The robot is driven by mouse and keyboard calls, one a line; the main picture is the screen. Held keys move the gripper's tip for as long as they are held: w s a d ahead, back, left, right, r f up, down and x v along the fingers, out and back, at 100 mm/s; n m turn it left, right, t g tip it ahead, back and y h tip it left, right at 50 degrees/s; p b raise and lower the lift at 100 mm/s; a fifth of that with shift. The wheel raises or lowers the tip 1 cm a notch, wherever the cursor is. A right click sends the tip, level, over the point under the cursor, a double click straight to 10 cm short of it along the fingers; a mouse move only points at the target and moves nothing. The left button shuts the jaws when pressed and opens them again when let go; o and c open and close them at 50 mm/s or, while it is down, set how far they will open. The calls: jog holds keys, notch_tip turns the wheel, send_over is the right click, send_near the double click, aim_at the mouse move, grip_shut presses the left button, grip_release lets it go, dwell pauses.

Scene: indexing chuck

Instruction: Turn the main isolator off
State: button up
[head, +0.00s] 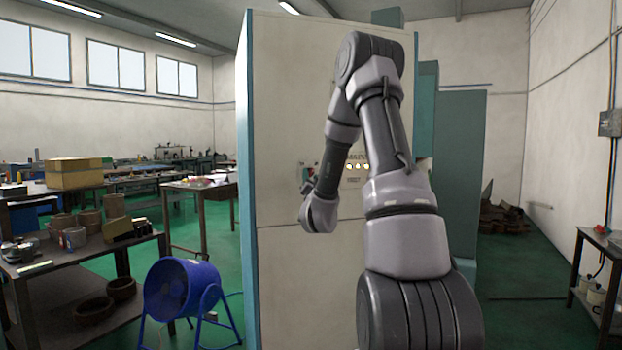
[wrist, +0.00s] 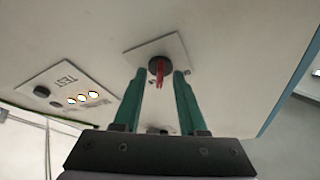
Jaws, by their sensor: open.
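The main isolator shows in the wrist view as a dark round switch with a red handle (wrist: 160,70) on a pale square plate (wrist: 177,47). The plate is fixed to the cream cabinet panel. My gripper (wrist: 158,75) is open, with its two green fingers on either side of the red handle in the picture. I cannot tell whether the fingers touch it or how far they reach.
A second panel marked TEST (wrist: 65,85) with a dark knob and several lit buttons sits beside the isolator plate. A blue fan (head: 180,288) stands on the floor left of the cabinet. A workbench with pots (head: 85,245) is further left.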

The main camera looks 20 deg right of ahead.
grip_shut()
jog(key=shift+n, duration=0.5)
jog(key=n+y, duration=0.3)
jog(key=n, duration=0.2)
jog(key=n+y, duration=0.2)
jog(key=n, duration=0.3)
jog(key=d+n+t+y, duration=0.1)
jog(key=n+y, duration=0.2)
jog(key=n, duration=0.3)
jog(key=shift+y, duration=0.3)
jog(key=shift+n, duration=0.4)
grip_release()
